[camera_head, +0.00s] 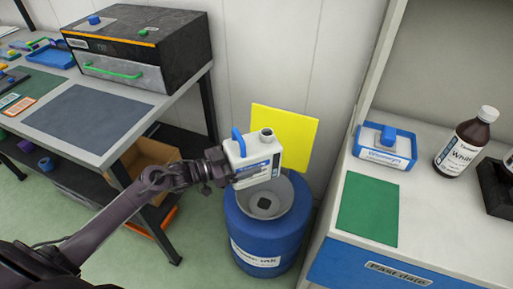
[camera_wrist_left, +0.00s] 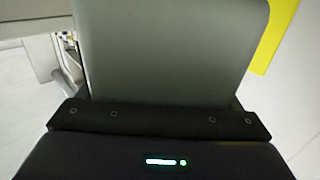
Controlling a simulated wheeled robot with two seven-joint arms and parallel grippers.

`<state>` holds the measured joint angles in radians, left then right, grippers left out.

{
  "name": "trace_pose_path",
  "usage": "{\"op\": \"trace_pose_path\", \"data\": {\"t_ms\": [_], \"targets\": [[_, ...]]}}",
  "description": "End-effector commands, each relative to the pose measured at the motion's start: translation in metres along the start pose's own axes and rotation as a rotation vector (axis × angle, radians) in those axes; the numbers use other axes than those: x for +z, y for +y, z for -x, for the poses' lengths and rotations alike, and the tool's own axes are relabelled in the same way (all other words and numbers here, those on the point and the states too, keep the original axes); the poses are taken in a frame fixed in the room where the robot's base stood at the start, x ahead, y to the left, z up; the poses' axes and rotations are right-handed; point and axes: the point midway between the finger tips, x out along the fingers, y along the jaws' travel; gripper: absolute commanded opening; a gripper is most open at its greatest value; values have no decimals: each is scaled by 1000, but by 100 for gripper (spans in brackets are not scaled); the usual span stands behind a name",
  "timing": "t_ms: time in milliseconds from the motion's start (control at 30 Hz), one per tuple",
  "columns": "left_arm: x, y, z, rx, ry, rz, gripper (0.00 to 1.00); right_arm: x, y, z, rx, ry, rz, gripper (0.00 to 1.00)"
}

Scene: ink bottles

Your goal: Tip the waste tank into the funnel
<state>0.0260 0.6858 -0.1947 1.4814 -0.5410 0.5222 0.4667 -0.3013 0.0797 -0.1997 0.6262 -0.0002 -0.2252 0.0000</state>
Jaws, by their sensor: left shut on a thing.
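The waste tank (camera_head: 253,161) is a white jug with a blue handle, a label and an open neck at its top. My left gripper (camera_head: 222,166) is shut on its left side and holds it in the air, slightly tilted, with the neck upward. The grey funnel (camera_head: 270,203) sits in the top of a blue drum (camera_head: 262,246), just below the tank. The tank hides part of the funnel's back rim. In the left wrist view a large grey surface (camera_wrist_left: 170,50), likely the tank's side, fills the space ahead of the gripper. My right gripper is not in view.
A yellow panel (camera_head: 294,130) stands behind the drum. At left is a workbench (camera_head: 130,140) with a printer-like machine (camera_head: 140,50). At right, a counter (camera_head: 420,210) holds a brown bottle (camera_head: 467,143), a blue tray (camera_head: 384,157) and a green mat (camera_head: 368,208).

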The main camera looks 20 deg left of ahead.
Motion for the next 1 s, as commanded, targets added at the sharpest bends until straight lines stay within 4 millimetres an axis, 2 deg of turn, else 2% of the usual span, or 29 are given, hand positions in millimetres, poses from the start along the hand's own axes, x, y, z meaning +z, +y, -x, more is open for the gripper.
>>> {"op": "trace_pose_path", "data": {"t_ms": [567, 900, 1000], "targets": [[11, -1, 18, 3, -388, -5, 45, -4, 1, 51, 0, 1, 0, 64], [18, -2, 32, 1, -758, -7, 45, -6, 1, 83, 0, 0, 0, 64], [21, -1, 30, 1, -831, -2, 45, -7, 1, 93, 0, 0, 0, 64]]}}
